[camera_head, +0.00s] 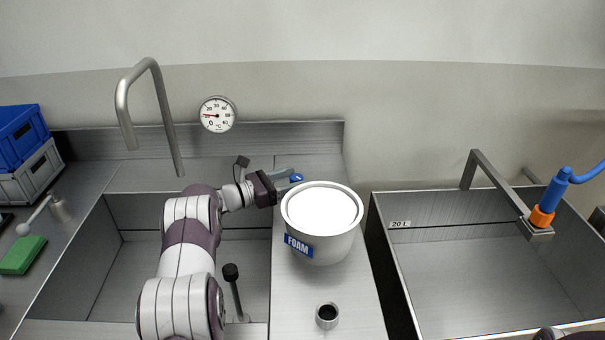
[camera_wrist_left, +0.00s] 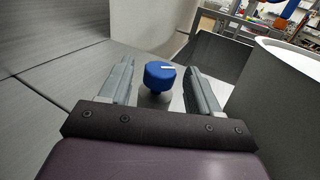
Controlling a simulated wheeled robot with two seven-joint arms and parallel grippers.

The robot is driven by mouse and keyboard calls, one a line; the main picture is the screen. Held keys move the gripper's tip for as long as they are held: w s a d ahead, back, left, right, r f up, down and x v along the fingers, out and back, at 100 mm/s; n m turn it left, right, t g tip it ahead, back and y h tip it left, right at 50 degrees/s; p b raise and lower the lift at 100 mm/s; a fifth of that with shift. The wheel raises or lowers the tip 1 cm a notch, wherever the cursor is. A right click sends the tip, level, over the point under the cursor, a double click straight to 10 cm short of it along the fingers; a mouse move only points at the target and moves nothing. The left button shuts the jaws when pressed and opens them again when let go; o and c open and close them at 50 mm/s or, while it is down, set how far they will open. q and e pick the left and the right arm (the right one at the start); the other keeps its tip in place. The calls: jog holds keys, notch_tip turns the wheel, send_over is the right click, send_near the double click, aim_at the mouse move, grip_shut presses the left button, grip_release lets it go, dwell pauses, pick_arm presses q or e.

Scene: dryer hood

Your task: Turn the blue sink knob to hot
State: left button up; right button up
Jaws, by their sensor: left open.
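The blue sink knob (camera_wrist_left: 159,75) has a white mark on its top and stands upright on the metal counter, between the two fingers in the left wrist view. In the head view the knob (camera_head: 297,178) shows just behind the white foam tub. My left gripper (camera_wrist_left: 158,85) is open, with one finger on each side of the knob and a visible gap to each. In the head view my left gripper (camera_head: 284,178) reaches in from the left behind the tub. My right gripper is not clearly seen; only a dark piece shows at the lower right corner.
The white tub (camera_head: 313,252) labelled FOAM stands close by, right of my left gripper. A sink basin (camera_head: 130,270) lies below my left arm. A tall faucet (camera_head: 160,100) and a dial gauge (camera_head: 217,114) stand behind. A second basin (camera_head: 470,280) is at right.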

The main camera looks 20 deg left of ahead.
aim_at(300, 176)
pick_arm(q)
jog(key=shift+x, duration=1.95)
jog(key=c, duration=1)
jog(key=shift+f+n+t+y+b, duration=0.15)
jog(key=shift+n+t+y+b, duration=0.25)
jog(key=shift+y+b, duration=0.1)
jog(key=n+t+y+b, duration=0.1)
jog(key=y+b, duration=0.1)
jog(key=b, duration=0.1)
jog(key=n+t+y+b, duration=0.1)
jog(key=n+y+b, duration=0.1)
jog(key=b, duration=0.1)
jog(key=n+t+y+b, duration=0.1)
jog(key=y+b, duration=0.1)
jog(key=b, duration=0.2)
jog(key=shift+w+a+f+n+y, duration=0.15)
jog(key=shift+a+f+n+y, duration=0.05)
jog(key=shift+a+n+y, duration=0.2)
jog(key=shift+r+n+y+b, duration=0.25)
jog(key=shift+n+y+b, duration=0.15)
jog(key=shift+y+b, duration=0.25)
